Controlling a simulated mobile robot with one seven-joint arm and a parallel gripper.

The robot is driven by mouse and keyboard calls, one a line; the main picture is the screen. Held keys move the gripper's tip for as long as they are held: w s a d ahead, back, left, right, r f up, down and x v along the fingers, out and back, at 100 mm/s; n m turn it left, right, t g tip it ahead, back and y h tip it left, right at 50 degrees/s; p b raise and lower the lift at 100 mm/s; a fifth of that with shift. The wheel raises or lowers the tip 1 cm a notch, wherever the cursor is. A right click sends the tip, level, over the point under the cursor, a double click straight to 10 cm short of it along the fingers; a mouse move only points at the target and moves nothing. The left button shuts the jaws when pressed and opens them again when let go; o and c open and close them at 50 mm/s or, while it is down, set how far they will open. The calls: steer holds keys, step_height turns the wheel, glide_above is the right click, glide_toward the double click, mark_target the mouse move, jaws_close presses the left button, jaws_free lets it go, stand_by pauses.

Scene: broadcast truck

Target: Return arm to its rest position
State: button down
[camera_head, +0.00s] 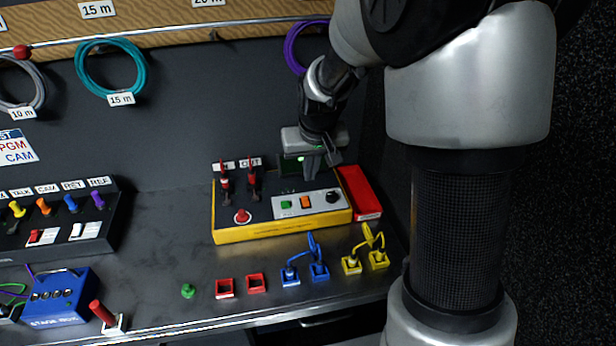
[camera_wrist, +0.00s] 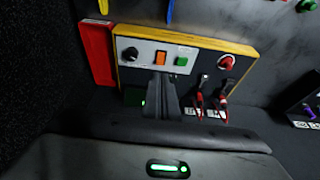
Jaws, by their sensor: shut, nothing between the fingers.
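My gripper (camera_head: 313,170) is at the end of the arm, over the back of a yellow-edged test box (camera_head: 283,230) on the bench. Its fingers are shut with nothing between them. In the wrist view, the gripper fingers (camera_wrist: 167,97) point at the box's control panel (camera_wrist: 188,47). The panel carries a green button (camera_head: 286,205), an orange switch (camera_head: 306,202) and a black knob (camera_head: 332,196). The fingers hide part of a small dark screen behind them. I cannot tell whether they touch the box.
A red tray (camera_head: 361,193) stands right beside the box. Blue (camera_head: 313,255) and yellow (camera_head: 372,243) patch cables stand in front, near a green plug (camera_head: 188,291) and red sockets (camera_head: 225,288). A blue stage box (camera_head: 62,299) is at front left. Coiled cables (camera_head: 110,68) hang behind.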

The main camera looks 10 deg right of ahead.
steer(key=shift+s+r, duration=0.3)
steer(key=shift+r, duration=0.25)
steer(key=s+r+p, duration=0.4)
steer(key=s+r, duration=0.5)
steer(key=r, duration=0.5)
steer(key=s+r+t+p, duration=0.1)
steer(key=s+r+p, duration=0.3)
steer(key=s, duration=1.2)
step_height(320, 180, up, 4)
steer(key=shift+t+p, duration=0.3)
steer(key=shift+p, duration=0.05)
